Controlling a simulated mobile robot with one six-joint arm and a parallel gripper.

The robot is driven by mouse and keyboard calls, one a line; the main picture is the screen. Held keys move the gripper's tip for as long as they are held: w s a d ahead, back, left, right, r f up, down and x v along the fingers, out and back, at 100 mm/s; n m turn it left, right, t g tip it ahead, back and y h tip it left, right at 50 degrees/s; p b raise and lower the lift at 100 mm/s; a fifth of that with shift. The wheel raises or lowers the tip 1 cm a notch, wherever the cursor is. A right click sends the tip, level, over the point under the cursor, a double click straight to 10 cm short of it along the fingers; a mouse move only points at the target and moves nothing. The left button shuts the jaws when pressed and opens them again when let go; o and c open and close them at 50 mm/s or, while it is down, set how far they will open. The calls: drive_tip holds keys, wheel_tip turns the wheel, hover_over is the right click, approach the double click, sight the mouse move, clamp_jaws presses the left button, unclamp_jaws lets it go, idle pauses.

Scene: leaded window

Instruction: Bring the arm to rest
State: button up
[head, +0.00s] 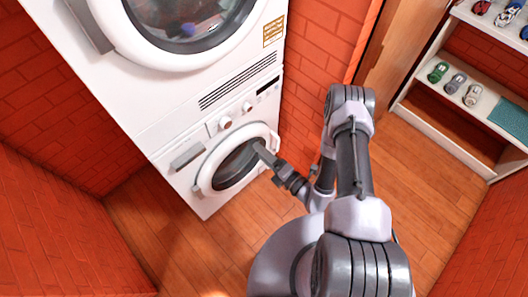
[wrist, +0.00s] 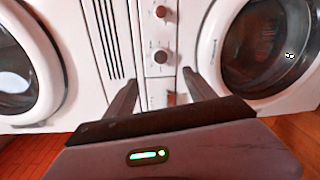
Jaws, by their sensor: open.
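My gripper (head: 265,153) is in front of the lower white machine (head: 190,180), by the right part of its round door (head: 238,160). In the wrist view my gripper (wrist: 160,78) has its two fingers spread apart with nothing between them. The control panel with round knobs (wrist: 160,56) shows beyond and between the fingers. The lower machine's round door seems closed. My arm is bent and reaches out from my base toward the machine. Whether the fingertips touch the machine cannot be told.
A second white machine (head: 120,95) is stacked on top, its round window (head: 185,22) at the upper edge. A white shelf (head: 425,112) with small toy cars (head: 455,83) stands at the right. Red brick walls (head: 60,220) close in the space. Wooden floor (head: 420,190) is clear.

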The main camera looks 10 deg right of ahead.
drive_tip(key=shift+s+d, duration=0.15)
drive_tip(key=shift+s, duration=0.2)
